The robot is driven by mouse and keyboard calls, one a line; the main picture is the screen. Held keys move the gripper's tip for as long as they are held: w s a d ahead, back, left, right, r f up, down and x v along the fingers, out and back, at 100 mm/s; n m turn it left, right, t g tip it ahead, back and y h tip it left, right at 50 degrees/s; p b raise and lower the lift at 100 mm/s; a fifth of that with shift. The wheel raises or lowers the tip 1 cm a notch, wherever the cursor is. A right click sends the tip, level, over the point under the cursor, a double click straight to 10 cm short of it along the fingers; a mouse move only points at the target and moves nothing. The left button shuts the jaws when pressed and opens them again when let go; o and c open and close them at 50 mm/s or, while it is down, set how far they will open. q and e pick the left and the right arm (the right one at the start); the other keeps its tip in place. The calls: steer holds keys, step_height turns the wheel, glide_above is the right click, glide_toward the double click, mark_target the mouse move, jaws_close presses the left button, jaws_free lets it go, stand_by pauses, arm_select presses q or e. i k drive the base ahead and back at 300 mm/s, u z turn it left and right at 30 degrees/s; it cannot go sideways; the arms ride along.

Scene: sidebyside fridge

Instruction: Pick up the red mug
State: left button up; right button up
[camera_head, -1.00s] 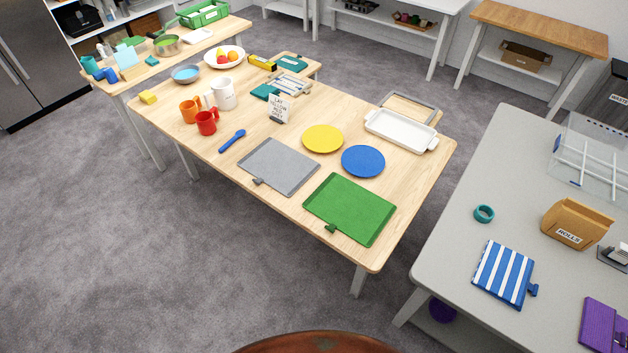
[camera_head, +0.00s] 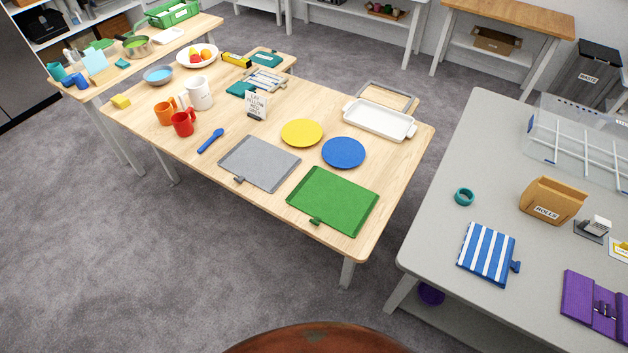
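The red mug (camera_head: 183,124) stands upright on the wooden table (camera_head: 180,160), near its left front edge. An orange mug (camera_head: 165,113) stands just behind and left of it, and a white mug (camera_head: 199,93) stands behind and right of it. A blue spoon (camera_head: 211,140) lies to the right of the red mug. Neither of my grippers is in view.
A grey mat (camera_head: 259,162), a green mat (camera_head: 332,200), a yellow plate (camera_head: 302,133) and a blue plate (camera_head: 344,153) lie on the table. A grey table (camera_head: 430,240) stands at the right. The carpet (camera_head: 130,260) in front is clear.

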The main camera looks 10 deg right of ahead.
mark_target(182, 124)
steer(key=u, duration=0.45)
steer(key=k, duration=0.55)
steer(key=u, duration=1.05)
steer(key=i, duration=0.9)
steer(key=u, duration=0.4)
steer(key=i, duration=1.95)
steer(key=z, duration=0.3)
steer(key=i, duration=1.3)
steer(key=z, duration=1.95)
steer(key=i, duration=1.1)
steer(key=z, duration=0.7)
